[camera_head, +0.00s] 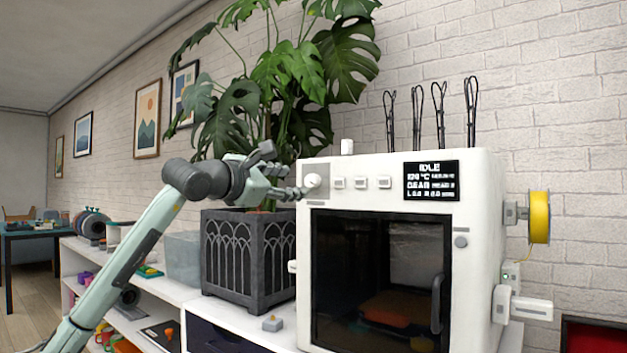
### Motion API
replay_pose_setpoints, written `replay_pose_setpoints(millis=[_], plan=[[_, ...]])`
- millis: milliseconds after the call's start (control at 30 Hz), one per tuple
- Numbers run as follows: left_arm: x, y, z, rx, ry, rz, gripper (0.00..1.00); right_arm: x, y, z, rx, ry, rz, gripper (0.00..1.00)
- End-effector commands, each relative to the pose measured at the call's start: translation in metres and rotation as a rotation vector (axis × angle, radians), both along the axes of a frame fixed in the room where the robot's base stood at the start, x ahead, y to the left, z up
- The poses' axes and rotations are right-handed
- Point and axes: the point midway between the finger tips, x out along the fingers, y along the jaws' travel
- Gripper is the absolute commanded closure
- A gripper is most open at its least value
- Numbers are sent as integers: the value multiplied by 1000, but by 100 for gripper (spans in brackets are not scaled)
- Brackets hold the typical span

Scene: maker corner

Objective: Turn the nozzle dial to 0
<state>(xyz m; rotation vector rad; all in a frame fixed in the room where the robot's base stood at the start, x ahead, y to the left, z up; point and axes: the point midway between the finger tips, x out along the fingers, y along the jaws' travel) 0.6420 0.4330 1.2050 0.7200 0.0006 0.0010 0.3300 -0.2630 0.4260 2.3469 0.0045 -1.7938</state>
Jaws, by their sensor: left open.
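The white 3D printer (480,240) stands on the white shelf unit, with a row of controls along its top front. A round white dial (312,181) sits on a grey panel at the left end of that row; I take it for the nozzle dial, but its marks are too small to read. My left gripper (292,184) is open and empty, just left of the dial with its fingertips close to it. I cannot tell whether they touch. The black display (431,181) shows "IDLE" and smaller lines. My right gripper is out of view.
A monstera plant (290,75) in a dark planter (250,260) stands left of the printer, behind my left arm. White buttons (361,183) sit right of the dial. A yellow spool (539,217) sticks out on the printer's right. A small grey block (272,324) lies in front.

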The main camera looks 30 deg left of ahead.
Motion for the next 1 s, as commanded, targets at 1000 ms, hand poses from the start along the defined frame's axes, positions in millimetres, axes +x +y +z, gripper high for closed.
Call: replay_pose_setpoints(millis=[1000], plan=[[54,-2,-1,-3,0,-6,91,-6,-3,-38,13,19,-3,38]])
